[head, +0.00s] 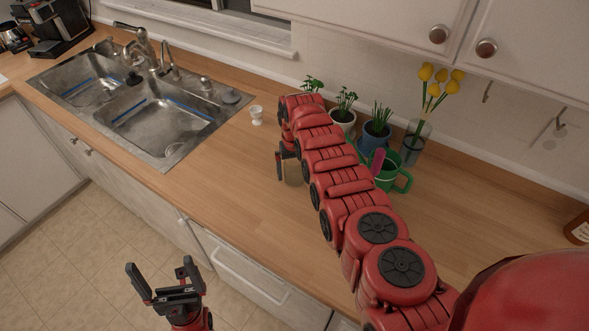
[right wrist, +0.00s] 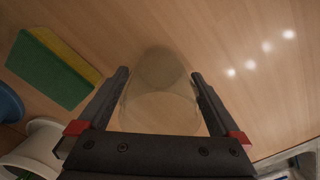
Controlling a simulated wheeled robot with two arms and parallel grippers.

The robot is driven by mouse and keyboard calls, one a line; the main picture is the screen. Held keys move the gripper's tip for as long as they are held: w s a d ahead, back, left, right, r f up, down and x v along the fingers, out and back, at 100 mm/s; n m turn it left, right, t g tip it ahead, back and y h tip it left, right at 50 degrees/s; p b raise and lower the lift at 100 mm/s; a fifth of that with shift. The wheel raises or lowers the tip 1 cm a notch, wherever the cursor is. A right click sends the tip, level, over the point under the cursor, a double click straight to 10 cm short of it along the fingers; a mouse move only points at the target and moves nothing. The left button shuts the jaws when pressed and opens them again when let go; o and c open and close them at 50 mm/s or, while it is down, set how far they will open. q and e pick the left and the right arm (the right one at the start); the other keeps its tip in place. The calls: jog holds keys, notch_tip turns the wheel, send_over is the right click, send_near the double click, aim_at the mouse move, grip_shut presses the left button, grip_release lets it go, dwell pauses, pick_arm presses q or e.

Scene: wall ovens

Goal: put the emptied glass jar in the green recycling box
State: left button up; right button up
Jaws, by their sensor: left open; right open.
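The clear glass jar (right wrist: 160,98) stands on the wooden counter between the fingers of my right gripper (right wrist: 160,74), in the right wrist view. The fingers are open, one on each side of it. I cannot tell whether they touch it. In the head view the jar (head: 294,173) is partly hidden by my right gripper (head: 285,160) and arm. It looks empty. My left gripper (head: 160,270) is open and empty, in front of the counter above the tiled floor. The green recycling box is not in view.
A green and yellow sponge (right wrist: 52,68) lies nearby. The counter's front is clear.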

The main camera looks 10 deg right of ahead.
jog(key=c, duration=1.4)
jog(key=shift+c, duration=0.2)
jog(key=shift+r, duration=0.1)
